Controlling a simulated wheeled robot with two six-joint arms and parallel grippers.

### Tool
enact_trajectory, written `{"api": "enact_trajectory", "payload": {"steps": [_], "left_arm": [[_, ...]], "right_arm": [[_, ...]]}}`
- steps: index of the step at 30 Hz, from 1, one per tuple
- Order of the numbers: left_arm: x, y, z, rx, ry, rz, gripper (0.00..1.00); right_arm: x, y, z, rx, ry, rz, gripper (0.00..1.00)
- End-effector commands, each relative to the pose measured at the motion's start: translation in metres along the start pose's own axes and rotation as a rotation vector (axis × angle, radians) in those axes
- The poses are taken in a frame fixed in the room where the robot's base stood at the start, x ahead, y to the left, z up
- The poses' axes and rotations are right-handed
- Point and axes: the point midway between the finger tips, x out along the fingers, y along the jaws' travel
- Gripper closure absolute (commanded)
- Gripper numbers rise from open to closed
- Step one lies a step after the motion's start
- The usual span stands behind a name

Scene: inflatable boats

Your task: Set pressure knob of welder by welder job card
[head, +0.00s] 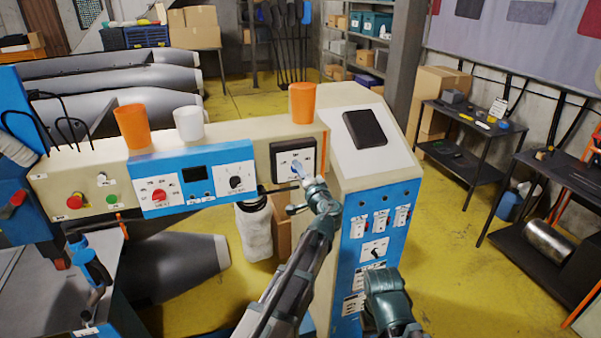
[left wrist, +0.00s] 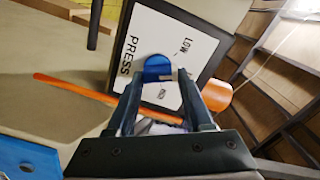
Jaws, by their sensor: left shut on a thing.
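The pressure knob is blue and sits on a white plate (head: 285,160) in a black frame on the welder's beige panel (head: 325,150). My left gripper (head: 300,172) is at it in the head view. In the left wrist view the blue knob (left wrist: 157,68) is between the two fingers of my left gripper (left wrist: 160,80), which is shut on it. The plate (left wrist: 200,50) there reads "PRESS" and "LOW"; another small label is partly hidden by the fingers. I cannot tell where the knob points. A part of my right arm shows at the lower right of the head view, without its fingertips.
To the left on the welder are a red knob (head: 160,195) and a black knob (head: 236,183). Orange cups (head: 302,102) and a white cup (head: 189,123) stand along the top. A cabinet (head: 375,160) stands right of the knob. A small white sign (head: 498,107) is on the right table.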

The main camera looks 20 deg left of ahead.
Motion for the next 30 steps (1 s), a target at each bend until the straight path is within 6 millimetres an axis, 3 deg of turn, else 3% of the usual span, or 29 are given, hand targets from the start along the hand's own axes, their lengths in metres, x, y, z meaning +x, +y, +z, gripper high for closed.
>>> {"api": "enact_trajectory", "payload": {"steps": [30], "left_arm": [[-0.0002,0.0062,0.0003,0.966,0.001,0.000,1.00]], "right_arm": [[0.0056,-0.0005,-0.0003,-0.001,0.000,0.000,0.50]]}}
